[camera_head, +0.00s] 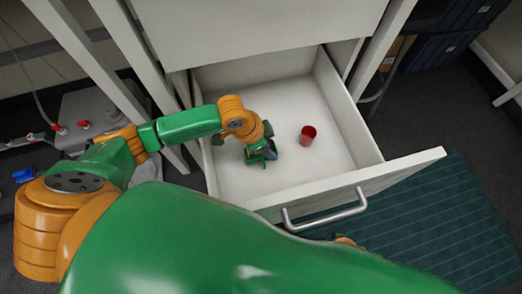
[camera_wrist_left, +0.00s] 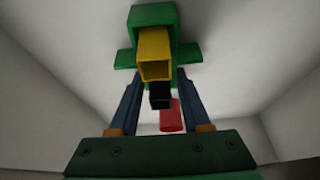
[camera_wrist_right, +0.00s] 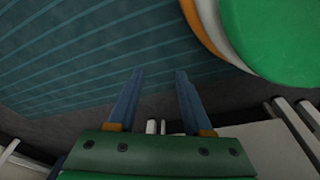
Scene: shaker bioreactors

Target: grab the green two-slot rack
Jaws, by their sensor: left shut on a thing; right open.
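The green two-slot rack (camera_head: 252,158) is inside the open white drawer, left of the red cup, and is mostly hidden by my left gripper (camera_head: 264,152). In the left wrist view the rack (camera_wrist_left: 152,14) shows a green body with side tabs, plus a yellow square opening and a smaller black part. My left gripper (camera_wrist_left: 158,72) has its fingers on both sides of the rack and is shut on it. My right gripper (camera_wrist_right: 160,71) is open and empty, away from the drawer, above the floor with the teal mat.
A red cup (camera_head: 308,136) stands in the drawer (camera_head: 338,155), and its walls surround the rack and my left gripper. The drawer handle (camera_head: 325,213) sticks out at the front. A teal ribbed mat (camera_head: 440,215) lies on the floor. Bare drawer floor surrounds the cup.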

